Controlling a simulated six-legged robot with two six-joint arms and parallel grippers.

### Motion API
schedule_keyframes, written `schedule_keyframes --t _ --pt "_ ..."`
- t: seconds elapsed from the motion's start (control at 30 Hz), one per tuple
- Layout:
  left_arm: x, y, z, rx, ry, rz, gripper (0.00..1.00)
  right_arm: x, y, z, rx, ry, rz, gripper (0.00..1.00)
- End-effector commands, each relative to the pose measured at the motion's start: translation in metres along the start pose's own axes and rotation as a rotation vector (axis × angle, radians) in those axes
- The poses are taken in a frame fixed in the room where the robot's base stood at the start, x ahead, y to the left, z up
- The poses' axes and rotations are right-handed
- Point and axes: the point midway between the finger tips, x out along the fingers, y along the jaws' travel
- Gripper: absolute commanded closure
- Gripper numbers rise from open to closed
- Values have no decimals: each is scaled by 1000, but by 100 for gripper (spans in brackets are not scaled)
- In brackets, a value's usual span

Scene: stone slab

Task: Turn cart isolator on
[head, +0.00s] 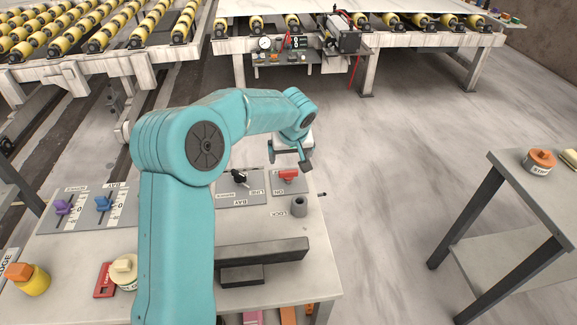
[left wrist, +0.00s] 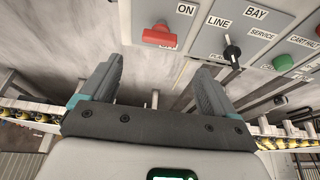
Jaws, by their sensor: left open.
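A red switch handle (head: 288,174) sits on a grey plate at the far right of the panel table. In the left wrist view the red handle (left wrist: 160,36) lies crosswise beside the word OFF and partly covers it; ON is printed on the other side. No readable label names it the cart isolator. My left gripper (head: 290,155) is just beyond the red handle in the head view, open and empty. In the left wrist view its two fingers (left wrist: 158,72) stand apart, with the red handle ahead between them and not touched. My right gripper is not in view.
A black selector knob (head: 240,178) marked LINE, BAY and SERVICE is beside the red switch. A grey post (head: 299,205) and dark bar (head: 262,252) are nearer. A green button (left wrist: 283,62) shows in the wrist view. A side table (head: 520,200) stands right, with clear floor between.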

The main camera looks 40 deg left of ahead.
Motion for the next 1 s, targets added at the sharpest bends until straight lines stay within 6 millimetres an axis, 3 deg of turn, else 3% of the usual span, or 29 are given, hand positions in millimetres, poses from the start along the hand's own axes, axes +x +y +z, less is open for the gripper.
schedule_keyframes --t 0.2,0.4,0.6,0.87,1.0 --pt "51 0 0 1 -3 -2 11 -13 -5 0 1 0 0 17" --pt "87 1 -2 -1 -1 -1 11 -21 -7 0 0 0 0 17" --pt "102 2 -4 -1 1 1 11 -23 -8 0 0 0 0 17" --pt "104 2 -4 -1 1 1 11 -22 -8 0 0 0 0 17" --pt "104 2 -4 0 1 1 56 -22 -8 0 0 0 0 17"
